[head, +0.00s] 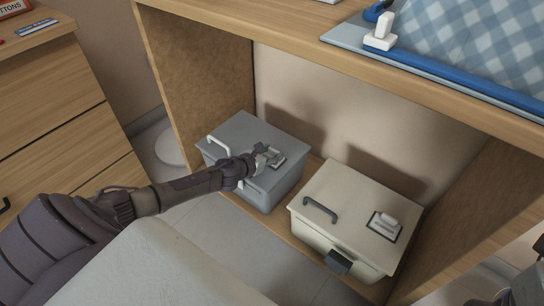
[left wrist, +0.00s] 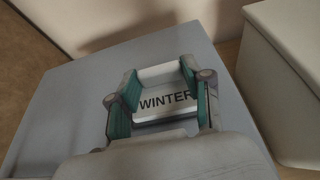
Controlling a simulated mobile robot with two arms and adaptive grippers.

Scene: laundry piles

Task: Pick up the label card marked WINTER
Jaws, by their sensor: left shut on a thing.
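The label card marked WINTER (left wrist: 166,102) shows between my left fingers in the left wrist view, its dark letters readable on a white face. In the head view the card (head: 291,155) is on the lid of the grey box (head: 277,189), partly hidden by my gripper. My left gripper (head: 264,159) is over the lid; in the left wrist view its green-padded fingers (left wrist: 162,80) are shut on the card. I cannot tell whether the card touches the lid.
A cream box (head: 340,205) with a dark handle and another label card (head: 385,225) stands to the right. Both boxes are on a low wooden shelf (head: 290,238) under a wooden top. Drawers (head: 60,130) stand at left. A blue checked cloth (head: 465,40) lies above.

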